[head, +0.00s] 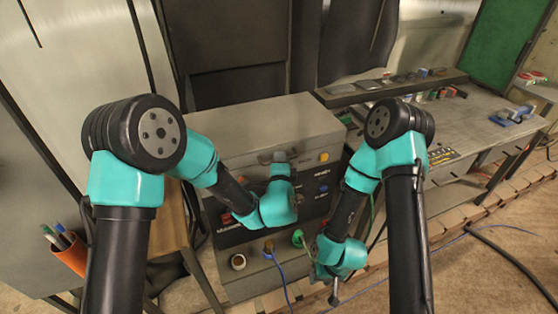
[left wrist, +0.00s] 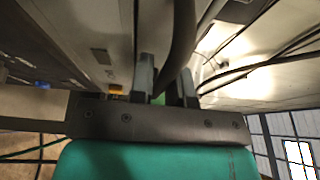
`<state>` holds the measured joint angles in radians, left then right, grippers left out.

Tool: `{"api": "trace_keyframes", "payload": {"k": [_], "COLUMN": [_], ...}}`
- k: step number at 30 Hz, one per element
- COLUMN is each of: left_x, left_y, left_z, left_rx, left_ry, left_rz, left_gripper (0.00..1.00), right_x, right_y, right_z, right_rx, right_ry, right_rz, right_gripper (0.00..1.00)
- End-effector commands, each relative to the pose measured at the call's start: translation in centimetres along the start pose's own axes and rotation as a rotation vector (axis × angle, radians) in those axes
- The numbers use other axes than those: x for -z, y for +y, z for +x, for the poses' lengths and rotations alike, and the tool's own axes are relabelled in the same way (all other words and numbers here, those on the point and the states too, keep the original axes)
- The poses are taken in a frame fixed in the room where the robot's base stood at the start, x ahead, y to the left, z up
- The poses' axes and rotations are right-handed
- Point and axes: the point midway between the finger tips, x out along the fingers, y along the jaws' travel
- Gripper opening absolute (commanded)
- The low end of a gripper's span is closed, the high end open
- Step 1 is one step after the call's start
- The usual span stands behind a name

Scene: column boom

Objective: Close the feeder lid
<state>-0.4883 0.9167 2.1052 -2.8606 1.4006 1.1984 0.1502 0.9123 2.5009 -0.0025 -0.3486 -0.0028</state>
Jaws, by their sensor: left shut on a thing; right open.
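The feeder is a grey box with a dark control front, and its flat grey lid (head: 250,122) is on top. A handle (head: 265,157) sits at the lid's front edge. My left gripper (head: 279,158) is at this handle, shut on it; my own wrist partly covers the spot. In the left wrist view a dark curved bar (left wrist: 182,45) passes between the fingers of the gripper (left wrist: 166,80). Whether a gap remains under the lid is too small to tell. My right gripper (head: 334,290) hangs low at the right of the feeder, open and empty, away from the lid.
A workbench (head: 470,125) with tools stands to the right. An orange holder with pens (head: 70,255) is at the left. A blue cable (head: 280,275) hangs before the feeder's front, near a small roll (head: 238,262). Dark panels stand behind the lid.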

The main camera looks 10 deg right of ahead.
Motion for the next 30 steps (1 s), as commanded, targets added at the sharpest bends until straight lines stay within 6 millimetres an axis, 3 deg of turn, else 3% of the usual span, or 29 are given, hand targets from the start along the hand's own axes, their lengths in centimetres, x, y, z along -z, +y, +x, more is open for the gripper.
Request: {"api": "trace_keyframes", "payload": {"k": [1, 7, 25, 30], "left_x": [0.1, 0.2, 0.3, 0.5], "left_y": [1.7, 1.5, 1.1, 1.1], "left_z": [-0.4, -0.4, -0.4, -1.4], "left_rx": [-0.041, -0.038, -0.028, -0.028], "left_ry": [0.006, 0.008, 0.009, 0.013], "left_rz": [0.004, 0.005, 0.005, 0.005], "left_gripper": [0.19, 0.38, 0.38, 0.38], "right_x": [0.0, 0.0, 0.0, 0.0], "right_y": [0.0, 0.0, 0.0, 0.0], "right_z": [0.0, 0.0, 0.0, 0.0], "right_rx": [0.0, 0.0, 0.0, 0.0], "right_ry": [0.0, 0.0, 0.0, 0.0], "right_rz": [0.0, 0.0, 0.0, 0.0], "right_gripper": [0.43, 0.43, 0.43, 0.43]}}
